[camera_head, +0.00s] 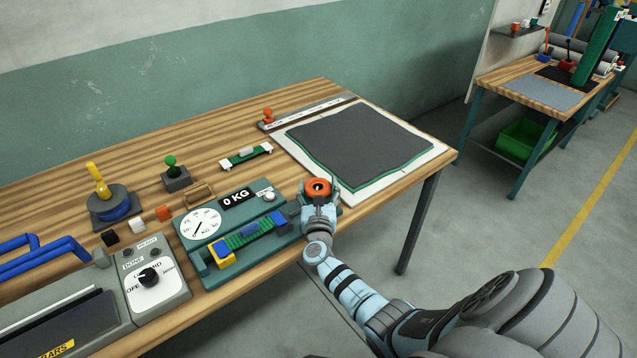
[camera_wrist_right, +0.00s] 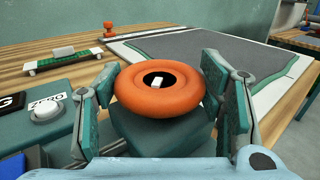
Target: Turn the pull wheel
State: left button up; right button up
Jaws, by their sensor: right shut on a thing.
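The pull wheel is an orange ring (camera_head: 318,187) with a dark centre and a small white mark, on the right end of the green scale device (camera_head: 262,254). It also shows large in the right wrist view (camera_wrist_right: 159,90). My right gripper (camera_head: 319,192) is at the wheel from the near side. In the wrist view its two fingers (camera_wrist_right: 160,100) stand left and right of the wheel and its green housing. The gripper is shut on the wheel; the exact finger contact is partly hidden. My left gripper is not in view.
The scale device carries a round dial (camera_head: 201,224), a 0 KG display (camera_head: 238,198) and a ZERO button (camera_head: 269,196). A control box with a black knob (camera_head: 149,277) stands to the left. A dark netting sheet (camera_head: 361,140) lies at the table's right end.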

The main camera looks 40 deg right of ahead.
jog(key=shift+m+g+h+b, duration=1.15)
jog(key=shift+m+g+h, duration=0.35)
jog(key=shift+g+h, duration=0.2)
jog(key=o, duration=1.2)
jog(key=shift+a, duration=0.1)
jog(key=shift+c, duration=0.2)
jog(key=v, duration=1.2)
jog(key=shift+a, duration=0.1)
